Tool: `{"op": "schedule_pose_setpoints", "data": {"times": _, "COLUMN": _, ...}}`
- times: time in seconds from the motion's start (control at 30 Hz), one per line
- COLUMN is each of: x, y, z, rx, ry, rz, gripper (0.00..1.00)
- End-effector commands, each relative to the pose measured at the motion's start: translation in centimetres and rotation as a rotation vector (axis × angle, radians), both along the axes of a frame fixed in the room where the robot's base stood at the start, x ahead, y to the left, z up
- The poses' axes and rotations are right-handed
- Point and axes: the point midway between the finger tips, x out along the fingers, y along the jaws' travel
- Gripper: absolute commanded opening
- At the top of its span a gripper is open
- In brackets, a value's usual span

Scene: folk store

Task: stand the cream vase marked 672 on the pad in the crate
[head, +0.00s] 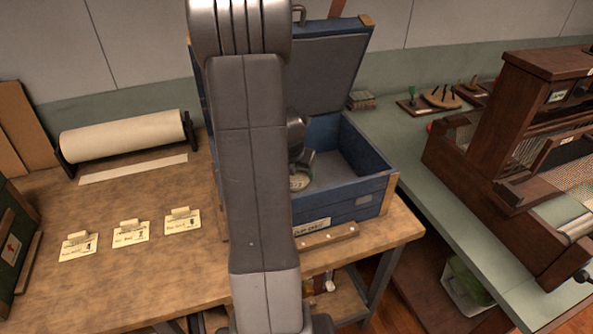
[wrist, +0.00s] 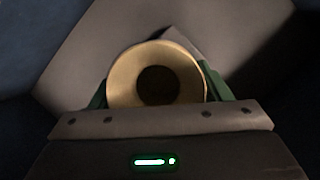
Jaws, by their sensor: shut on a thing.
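The cream vase (wrist: 119,78) shows its round rim and dark mouth from above in the wrist view. My gripper (wrist: 157,95) is shut on it, with a green finger pad on each side. In the head view the vase (head: 299,182) is partly seen inside the blue crate (head: 345,217), below my gripper (head: 301,162); a dark marking shows on it but is too small to read surely. My arm hides the crate's left part. A grey pad (wrist: 75,75) lies below the vase in the wrist view. I cannot tell whether the vase touches it.
The crate's lid (head: 327,72) stands open at the back. Several paper cards (head: 130,233) lie on the wooden bench (head: 150,285), with a paper roll (head: 122,136) behind. A small wooden bar (head: 327,236) lies before the crate. A loom (head: 530,130) stands at right.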

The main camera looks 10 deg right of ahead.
Motion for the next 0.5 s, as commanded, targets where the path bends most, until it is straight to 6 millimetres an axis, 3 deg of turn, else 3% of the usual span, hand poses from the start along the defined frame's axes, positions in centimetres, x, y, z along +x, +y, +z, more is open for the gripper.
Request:
{"op": "schedule_pose_setpoints", "data": {"times": 0.07, "x": 0.00, "y": 0.00, "z": -0.35, "rx": 0.000, "ry": 0.000, "rz": 0.000, "gripper": 0.41}}
{"op": "schedule_pose_setpoints", "data": {"times": 0.1, "x": -0.01, "y": 0.00, "z": -0.23, "rx": 0.000, "ry": 0.001, "rz": 0.000, "gripper": 0.79}}
{"op": "schedule_pose_setpoints", "data": {"times": 0.17, "x": -0.01, "y": 0.00, "z": -0.22, "rx": 0.000, "ry": 0.000, "rz": 0.000, "gripper": 0.90}}
{"op": "schedule_pose_setpoints", "data": {"times": 0.5, "x": 0.01, "y": 0.00, "z": 0.09, "rx": 0.000, "ry": 0.000, "rz": 0.000, "gripper": 0.93}}
